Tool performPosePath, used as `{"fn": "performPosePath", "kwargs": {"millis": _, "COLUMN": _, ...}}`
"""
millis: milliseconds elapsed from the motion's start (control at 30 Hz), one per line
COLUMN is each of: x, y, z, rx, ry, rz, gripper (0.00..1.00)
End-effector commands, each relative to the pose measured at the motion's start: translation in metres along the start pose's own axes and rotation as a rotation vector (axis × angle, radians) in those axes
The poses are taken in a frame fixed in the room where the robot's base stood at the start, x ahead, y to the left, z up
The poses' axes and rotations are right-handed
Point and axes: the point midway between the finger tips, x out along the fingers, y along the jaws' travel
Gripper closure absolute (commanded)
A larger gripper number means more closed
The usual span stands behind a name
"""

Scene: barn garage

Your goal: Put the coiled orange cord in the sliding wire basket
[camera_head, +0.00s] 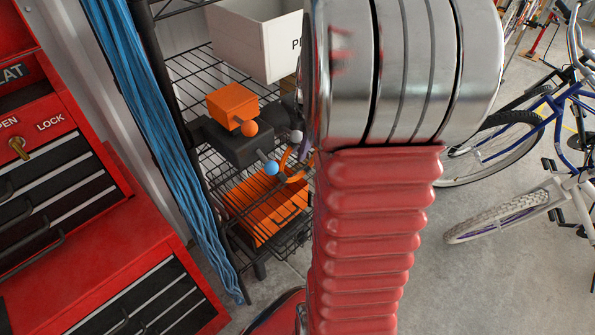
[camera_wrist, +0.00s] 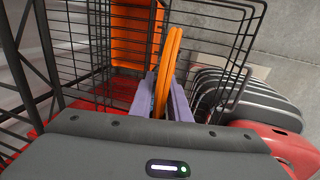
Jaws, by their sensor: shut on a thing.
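My gripper (camera_wrist: 165,95), with two purple-grey fingers, is shut on the coiled orange cord (camera_wrist: 168,62). The coil stands edge-on between the fingers and rises above them in the wrist view. In the head view, a small part of the orange cord (camera_head: 291,168) shows beside my arm, which hides much of it. The black sliding wire basket (camera_wrist: 88,55) surrounds the view behind the coil. It also shows low on the rack in the head view (camera_head: 290,243). The cord appears over or within the basket opening; I cannot tell how deep, or whether it touches the wires.
An orange box-like thing (camera_head: 262,206) lies in the basket area. A white bin (camera_head: 257,38) stands on the wire shelf above. Blue cords (camera_head: 160,130) hang at the left, beside a red tool chest (camera_head: 85,255). Bicycles (camera_head: 510,140) stand at the right; the floor between is clear.

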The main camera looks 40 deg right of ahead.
Motion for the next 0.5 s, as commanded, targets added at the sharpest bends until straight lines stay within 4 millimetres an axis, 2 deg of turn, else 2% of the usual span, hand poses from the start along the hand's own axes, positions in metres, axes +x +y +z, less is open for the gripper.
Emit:
{"fn": "performPosePath", "kwargs": {"millis": 233, "x": 0.038, "y": -0.008, "z": 0.000, "rx": -0.001, "ry": 0.001, "rz": -0.001, "gripper": 1.00}}
{"fn": "performPosePath", "kwargs": {"millis": 333, "x": 0.045, "y": -0.009, "z": 0.000, "rx": -0.001, "ry": 0.001, "rz": 0.000, "gripper": 1.00}}
{"fn": "performPosePath", "kwargs": {"millis": 500, "x": 0.046, "y": -0.009, "z": 0.000, "rx": -0.001, "ry": 0.000, "rz": 0.001, "gripper": 1.00}}
